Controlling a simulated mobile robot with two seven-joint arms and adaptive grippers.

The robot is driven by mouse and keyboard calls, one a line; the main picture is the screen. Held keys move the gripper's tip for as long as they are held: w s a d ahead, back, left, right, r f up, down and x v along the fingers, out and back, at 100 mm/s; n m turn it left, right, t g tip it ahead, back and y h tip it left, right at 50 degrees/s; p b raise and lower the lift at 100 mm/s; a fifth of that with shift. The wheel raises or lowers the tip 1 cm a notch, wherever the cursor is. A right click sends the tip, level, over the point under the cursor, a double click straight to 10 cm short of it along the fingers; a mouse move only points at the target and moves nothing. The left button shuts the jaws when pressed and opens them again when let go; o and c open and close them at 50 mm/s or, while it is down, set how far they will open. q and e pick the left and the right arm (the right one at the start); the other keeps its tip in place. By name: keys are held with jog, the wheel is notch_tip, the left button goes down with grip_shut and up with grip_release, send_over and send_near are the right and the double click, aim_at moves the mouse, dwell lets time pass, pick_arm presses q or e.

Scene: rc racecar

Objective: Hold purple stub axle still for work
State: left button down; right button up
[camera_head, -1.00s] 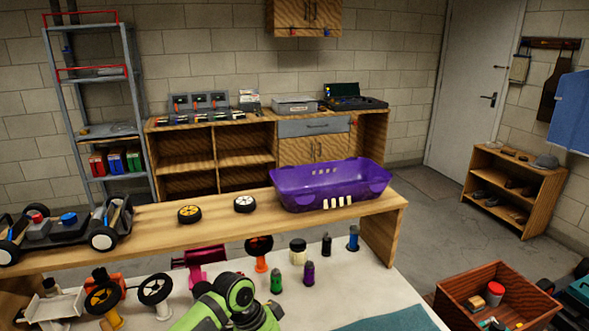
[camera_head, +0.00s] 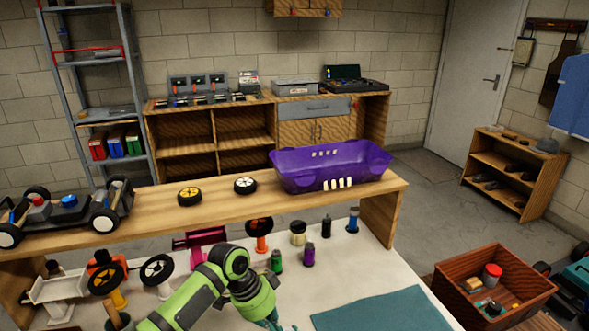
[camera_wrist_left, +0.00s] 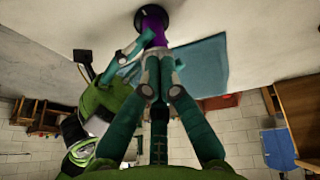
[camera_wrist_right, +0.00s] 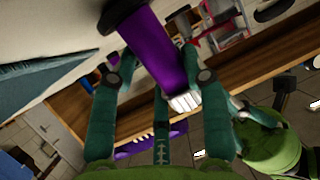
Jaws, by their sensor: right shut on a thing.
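The purple stub axle (camera_wrist_right: 160,50) is a purple shaft on a dark round base (camera_wrist_right: 120,12), tilted across the right wrist view. My right gripper (camera_wrist_right: 158,75) is shut on it, with a finger on each side. The axle (camera_wrist_left: 154,22) also shows at the top of the left wrist view. There my left gripper's fingertips (camera_wrist_left: 155,72) come together just below the axle; a teal finger crosses beside it. Whether the left tips touch the axle is unclear.
Several small parts stand on the white table, including a green one (camera_head: 277,262) and a dark purple one (camera_head: 309,256). Behind them is a wooden shelf (camera_head: 150,218) with a purple basket (camera_head: 330,168). A teal mat (camera_head: 380,312) lies at right, beside a wooden crate (camera_head: 495,285).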

pick_arm(q)
jog(key=shift+d+v, duration=0.15)
jog(key=shift+v, duration=1)
jog(key=shift+d+v, duration=0.2)
jog(key=shift+v, duration=1)
pick_arm(e)
jog(key=shift+w+d, duration=0.1)
jog(key=shift+d, duration=0.2)
pick_arm(q)
jog(key=shift+w+r, duration=0.1)
jog(key=shift+w, duration=0.05)
pick_arm(e)
jog(key=o, duration=1.3)
jog(key=shift+c, duration=0.2)
jog(key=v, duration=1.2)
jog(key=shift+f, duration=0.1)
